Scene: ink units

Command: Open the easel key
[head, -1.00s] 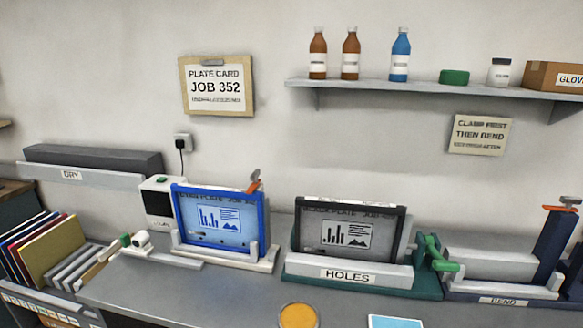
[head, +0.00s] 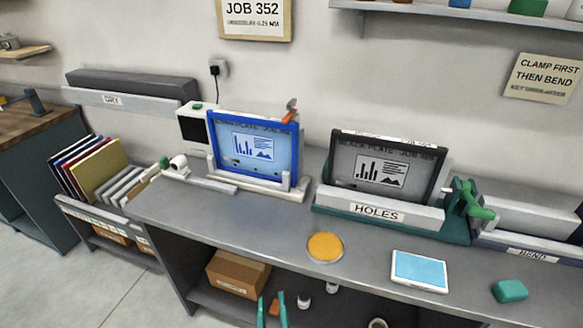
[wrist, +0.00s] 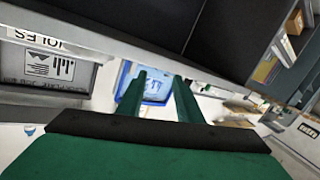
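The easel is a pale stand (head: 262,187) on the bench, and it holds a blue-framed plate (head: 252,121) upright. An orange key with a grey knob (head: 290,117) sits at the top right corner of the blue frame. My gripper (head: 272,302) shows only as two teal fingertips at the bottom edge of the head view, low in front of the bench and well away from the key. In the wrist view its green fingers (wrist: 160,82) are apart with nothing held, and the blue frame (wrist: 128,74) shows beyond them. The key cannot be made out there.
A black-framed plate (head: 386,136) stands in the HOLES fixture (head: 376,211), with a green lever (head: 474,207) at its right. An orange disc (head: 325,247), a pale blue tablet (head: 420,270) and a teal block (head: 510,291) lie along the bench front. A shelf below holds a box (head: 237,273).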

